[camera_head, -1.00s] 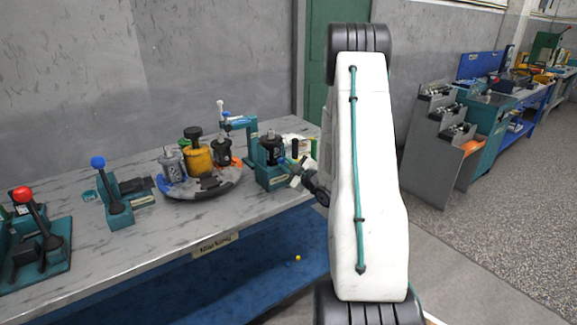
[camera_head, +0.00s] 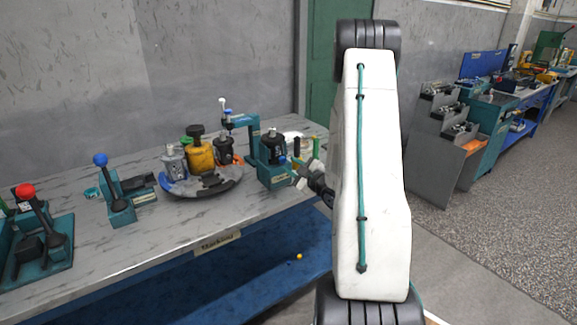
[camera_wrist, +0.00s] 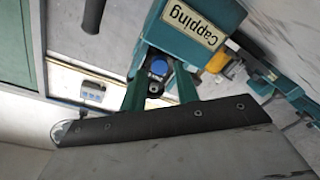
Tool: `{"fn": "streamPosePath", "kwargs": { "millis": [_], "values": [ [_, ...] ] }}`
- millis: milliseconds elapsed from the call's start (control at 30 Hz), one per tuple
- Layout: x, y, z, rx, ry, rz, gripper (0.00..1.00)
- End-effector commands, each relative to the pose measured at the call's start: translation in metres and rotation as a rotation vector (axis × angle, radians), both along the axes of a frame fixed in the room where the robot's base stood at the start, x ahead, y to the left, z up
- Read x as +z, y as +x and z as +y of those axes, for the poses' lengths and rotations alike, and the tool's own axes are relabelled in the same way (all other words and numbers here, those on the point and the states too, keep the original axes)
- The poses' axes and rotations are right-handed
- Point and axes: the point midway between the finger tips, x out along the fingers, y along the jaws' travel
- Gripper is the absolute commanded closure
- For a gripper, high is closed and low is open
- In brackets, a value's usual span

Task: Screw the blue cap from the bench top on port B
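The hydraulic motor (camera_head: 272,145) is a dark body held upright in a teal fixture (camera_head: 270,175), which carries the label "Capping" in the wrist view (camera_wrist: 188,22). A blue cap (camera_head: 283,160) shows at the motor's side facing my gripper; in the wrist view the blue cap (camera_wrist: 158,67) lies between and just beyond my fingertips. A dark round part with a pale ring shows just below it. I cannot tell whether the cap is seated on port B. My gripper (camera_wrist: 160,73) has two teal fingers standing apart, with gaps beside the cap. It also shows in the head view (camera_head: 302,170).
A round turntable tray (camera_head: 200,190) holds a yellow container (camera_head: 201,155) and grey and dark parts. Lever fixtures with a blue knob (camera_head: 101,160) and a red knob (camera_head: 26,191) stand left. The bench's front strip is clear.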

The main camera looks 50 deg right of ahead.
Motion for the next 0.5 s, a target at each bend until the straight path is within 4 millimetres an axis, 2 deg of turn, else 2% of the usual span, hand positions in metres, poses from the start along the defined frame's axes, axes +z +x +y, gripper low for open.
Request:
{"fn": "streamPosePath", "kwargs": {
  "millis": [200,433,500],
  "values": [
    [0.0018,-0.0098,0.0019,0.000,-0.003,-0.005,0.69],
    [0.0022,-0.0098,0.0026,0.001,-0.004,-0.005,0.69],
    [0.0024,-0.0097,0.0026,0.002,-0.004,-0.006,0.50]
  ]
}}
